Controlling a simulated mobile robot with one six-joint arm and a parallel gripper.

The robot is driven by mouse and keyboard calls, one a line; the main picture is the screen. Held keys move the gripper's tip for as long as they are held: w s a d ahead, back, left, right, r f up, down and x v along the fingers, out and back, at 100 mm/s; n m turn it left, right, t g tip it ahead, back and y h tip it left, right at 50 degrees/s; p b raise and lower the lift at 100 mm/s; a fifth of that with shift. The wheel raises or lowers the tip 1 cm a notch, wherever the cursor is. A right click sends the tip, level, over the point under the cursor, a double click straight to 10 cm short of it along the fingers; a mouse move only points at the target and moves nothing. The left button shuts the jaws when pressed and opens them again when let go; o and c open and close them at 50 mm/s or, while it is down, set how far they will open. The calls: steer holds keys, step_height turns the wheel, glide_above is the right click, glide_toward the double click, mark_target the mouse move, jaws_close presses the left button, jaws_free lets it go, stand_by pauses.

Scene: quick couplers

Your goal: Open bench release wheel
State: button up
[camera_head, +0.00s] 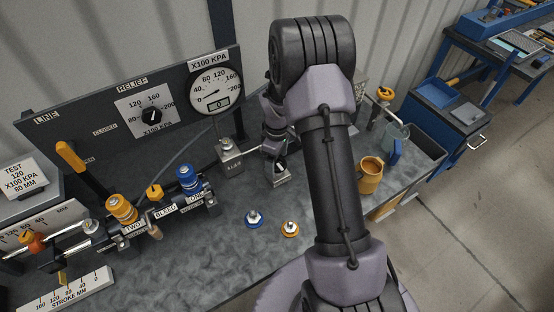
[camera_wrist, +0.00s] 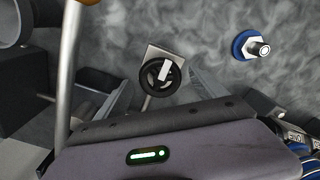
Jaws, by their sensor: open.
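The bench release wheel (camera_wrist: 160,77) is a small black spoked handwheel with a white mark on it, seen in the wrist view. It sits on a pale square plate and a thin stem shows below it. My gripper (camera_wrist: 158,95) is open, with one finger to the left of the wheel and one to the right. I see no contact between the fingers and the wheel.
The gauge panel (camera_head: 80,120) is behind, with a yellow line lever (camera_head: 84,168) at left. A labelled metal block (camera_head: 230,160) is left of my gripper. An orange mug (camera_head: 371,176) stands right.

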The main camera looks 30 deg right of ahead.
mark_target(277, 163)
step_height(277, 163, up, 18)
steer(key=p, duration=0.3)
steer(key=shift+f+p, duration=0.25)
steer(key=shift+p, duration=0.15)
